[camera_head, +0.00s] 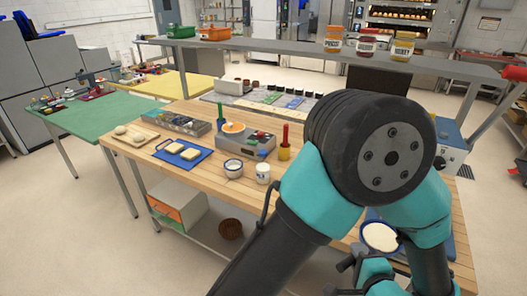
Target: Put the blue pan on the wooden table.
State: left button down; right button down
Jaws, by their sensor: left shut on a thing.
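The blue pan (379,249) has a blue rim and a pale cream inside. It shows at the lower right, over the right end of the wooden table (205,195). My left gripper (359,260) is at the near side of the pan and shut on it, partly hidden by my own arm. Whether the pan touches the tabletop cannot be told from this view. My right gripper is not in view.
On the table are a blue board with bread (183,154), a grey box (248,146), a white cup (263,173) and a blue-rimmed bowl (233,168). Jars (367,42) stand on the shelf (290,52) above. The table's front middle is bare.

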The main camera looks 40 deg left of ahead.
pick_arm(q)
jog(key=w+a+f, duration=0.2)
jog(key=w+a, duration=0.4)
jog(key=a, duration=0.6)
jog(key=shift+g+y, duration=0.3)
jog(key=shift+f, duration=0.1)
jog(key=w+a, duration=0.2)
jog(key=w, duration=0.3)
jog(key=w+a+f, duration=0.1)
jog(key=w+a, duration=0.1)
jog(key=w, duration=0.3)
jog(key=w+a, duration=0.2)
jog(key=w, duration=0.3)
jog(key=shift+f, duration=0.25)
jog(key=shift+s+d+f, duration=0.1)
jog(key=shift+f, duration=1.75)
